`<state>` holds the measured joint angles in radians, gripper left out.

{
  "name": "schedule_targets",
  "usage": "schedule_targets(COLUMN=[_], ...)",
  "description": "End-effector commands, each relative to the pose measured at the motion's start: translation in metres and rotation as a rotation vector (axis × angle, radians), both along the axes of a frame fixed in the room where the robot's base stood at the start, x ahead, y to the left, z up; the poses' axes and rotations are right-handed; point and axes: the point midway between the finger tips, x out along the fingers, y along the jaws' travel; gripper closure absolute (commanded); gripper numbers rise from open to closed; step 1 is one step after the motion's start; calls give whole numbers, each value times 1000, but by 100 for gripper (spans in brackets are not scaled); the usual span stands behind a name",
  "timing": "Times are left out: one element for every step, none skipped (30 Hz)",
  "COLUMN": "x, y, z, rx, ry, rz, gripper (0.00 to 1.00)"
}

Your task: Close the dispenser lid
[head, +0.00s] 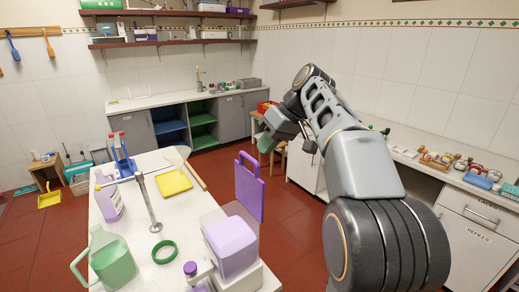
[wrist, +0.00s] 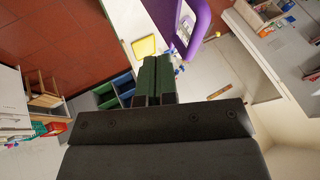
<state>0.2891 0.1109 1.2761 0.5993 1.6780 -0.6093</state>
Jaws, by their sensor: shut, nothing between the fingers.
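A purple panel with a handle loop at its top (head: 249,192), which looks like the dispenser lid, stands upright beside the white counter in the head view. Below it is a flat purple part (head: 240,215), partly hidden by a lilac box; I cannot tell how they join. In the wrist view the purple handle loop (wrist: 201,30) shows at the top, just right of the fingers. My gripper (head: 266,145) has green fingers. It is near the lid's top, a little to the right in the head view. In the wrist view the fingers (wrist: 154,62) are together and empty.
The white counter (head: 133,228) holds a green jug (head: 112,262), green ring (head: 165,252), metal stand (head: 150,205), yellow board (head: 174,181) and lilac box (head: 232,246). A side counter (head: 420,165) with small items runs along the right wall. Red floor (head: 210,171) lies between.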

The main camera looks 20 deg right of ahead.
Motion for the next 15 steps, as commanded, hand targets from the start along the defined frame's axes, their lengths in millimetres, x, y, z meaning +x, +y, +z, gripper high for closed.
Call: schedule_targets(x=[-3,-3,-4,-5,-6,-6,-6,-7,-7,-7,-7,-7,-7,-7,-7], y=[6,9,12,14,16,18,19,20,21,22,22,23,23,23,23], z=[0,0,-1,-1,-2,-2,-3,-3,-3,-3,-3,-4,-4,-4,-4], rx=[-1,-1,0,0,0,0,0,0,0,0,0,0,0,0,0], ry=[0,0,1,1,1,1,1,1,1,1,1,1,1,1,1], rz=[2,2,2,0,0,0,-1,-1,-1,-1,-1,-1,-1,-1,-1], gripper=[100,100,100,100,100,100,100,100,100,100,100,100,100,100,100])
